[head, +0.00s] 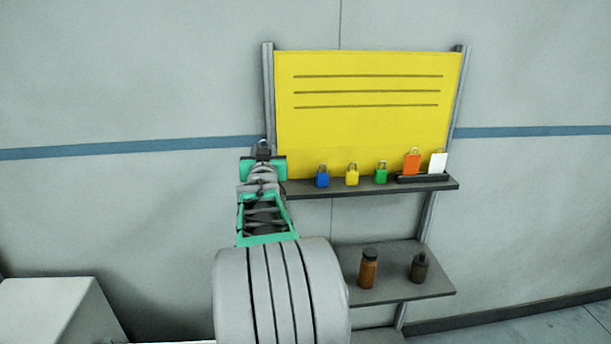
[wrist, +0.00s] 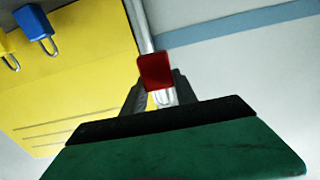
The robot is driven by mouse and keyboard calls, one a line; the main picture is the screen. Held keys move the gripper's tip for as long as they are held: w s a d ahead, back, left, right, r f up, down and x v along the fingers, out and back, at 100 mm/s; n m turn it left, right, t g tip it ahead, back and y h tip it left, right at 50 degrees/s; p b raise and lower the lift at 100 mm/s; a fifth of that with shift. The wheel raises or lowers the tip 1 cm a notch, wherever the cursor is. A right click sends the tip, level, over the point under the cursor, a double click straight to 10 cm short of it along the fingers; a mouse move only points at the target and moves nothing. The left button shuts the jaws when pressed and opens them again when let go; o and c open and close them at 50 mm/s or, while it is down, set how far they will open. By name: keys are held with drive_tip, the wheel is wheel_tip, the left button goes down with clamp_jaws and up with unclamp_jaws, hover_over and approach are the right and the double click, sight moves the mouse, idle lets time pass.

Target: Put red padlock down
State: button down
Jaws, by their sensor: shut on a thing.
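The red padlock (wrist: 155,72) is between the fingertips of my gripper (wrist: 158,90) in the wrist view, with its pale shackle toward the gripper body. My gripper is shut on it. In the head view my gripper (head: 263,151) is at the left end of the upper shelf (head: 335,189), beside the left post. The padlock's red body is hidden there behind the gripper. A blue padlock (head: 322,178), a yellow padlock (head: 352,176) and a green padlock (head: 381,174) stand in a row on the shelf, right of my gripper.
A yellow board (head: 365,125) stands behind the shelf between grey posts. An orange tag (head: 412,163) and a white tag (head: 438,162) stand in a dark holder (head: 422,178) at the right. A lower shelf (head: 395,290) bears a brown bottle (head: 368,269) and a dark bottle (head: 418,268).

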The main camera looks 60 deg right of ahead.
drive_tip(key=s+d+f+p, duration=0.1)
drive_tip(key=d+f, duration=0.1)
drive_tip(key=s+d+f+p, duration=0.1)
drive_tip(key=d+f, duration=0.2)
drive_tip(key=s+d+f, duration=0.1)
drive_tip(key=d+f, duration=0.1)
drive_tip(key=d, duration=0.1)
drive_tip(key=shift+s+d+f+p, duration=0.1)
drive_tip(key=shift+s+f+p, duration=0.15)
drive_tip(key=shift+f+p, duration=0.15)
wheel_tip(320, 180, down, 3)
drive_tip(key=shift+w+r, duration=0.15)
drive_tip(key=shift+r, duration=0.05)
drive_tip(key=shift+f, duration=0.1)
drive_tip(key=shift+f, duration=0.2)
drive_tip(key=c, duration=1)
unclamp_jaws()
drive_tip(key=shift+o, duration=0.2)
drive_tip(key=shift+a+r, duration=0.2)
